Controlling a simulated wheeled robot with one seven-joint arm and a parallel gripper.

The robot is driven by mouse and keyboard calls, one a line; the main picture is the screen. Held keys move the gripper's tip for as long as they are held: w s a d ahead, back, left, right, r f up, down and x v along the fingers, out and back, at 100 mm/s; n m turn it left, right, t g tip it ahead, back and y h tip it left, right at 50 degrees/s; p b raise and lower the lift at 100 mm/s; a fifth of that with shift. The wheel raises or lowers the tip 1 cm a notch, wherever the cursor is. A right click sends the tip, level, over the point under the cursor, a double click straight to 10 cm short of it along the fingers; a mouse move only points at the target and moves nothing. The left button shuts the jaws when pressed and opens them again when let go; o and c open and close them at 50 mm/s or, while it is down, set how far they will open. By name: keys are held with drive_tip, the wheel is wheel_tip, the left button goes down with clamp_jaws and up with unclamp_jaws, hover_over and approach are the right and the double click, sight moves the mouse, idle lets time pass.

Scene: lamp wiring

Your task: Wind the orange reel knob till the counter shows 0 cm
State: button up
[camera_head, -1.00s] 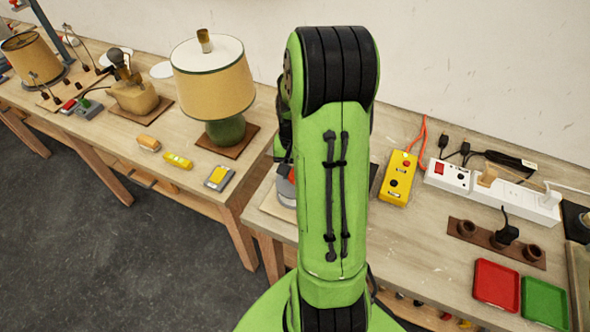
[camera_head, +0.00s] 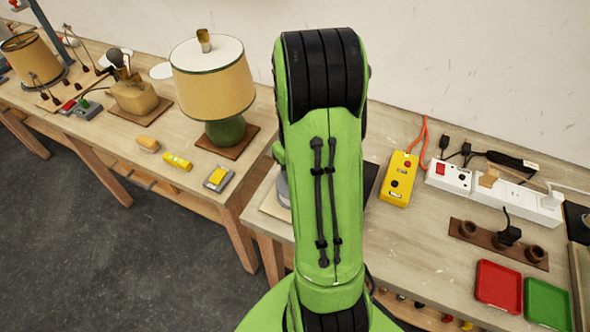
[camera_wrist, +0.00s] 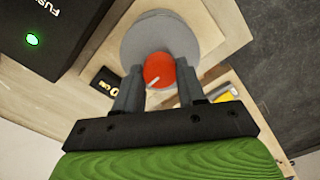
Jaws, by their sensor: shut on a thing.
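In the wrist view the orange knob (camera_wrist: 159,70), with a white mark at its lower left, sits on the round grey reel (camera_wrist: 145,32). My gripper (camera_wrist: 158,76) has a finger on each side of the knob and is shut on it. A small dark counter (camera_wrist: 107,82) with yellow characters is beside the left finger. A large 0 shows, but the finger hides part of the display, so I cannot read it in full. In the head view my arm hides the knob, the counter and my gripper; only a grey edge of the reel (camera_head: 283,188) shows.
A black fuse box (camera_wrist: 55,25) with a green light stands near the reel. In the head view a yellow box (camera_head: 399,180), power strips (camera_head: 495,188), and a red tray (camera_head: 498,284) and green tray (camera_head: 545,302) lie to the right. A lamp (camera_head: 213,85) stands on the left table.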

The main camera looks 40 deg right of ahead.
idle(0.4)
drive_tip(key=o, duration=1.1)
drive_tip(key=shift+c, duration=0.2)
drive_tip(key=shift+r, duration=0.1)
wheel_tip(320, 180, up, 16)
drive_tip(key=p, duration=0.2)
drive_tip(key=shift+f+p, duration=0.2)
drive_tip(key=shift+p, duration=0.2)
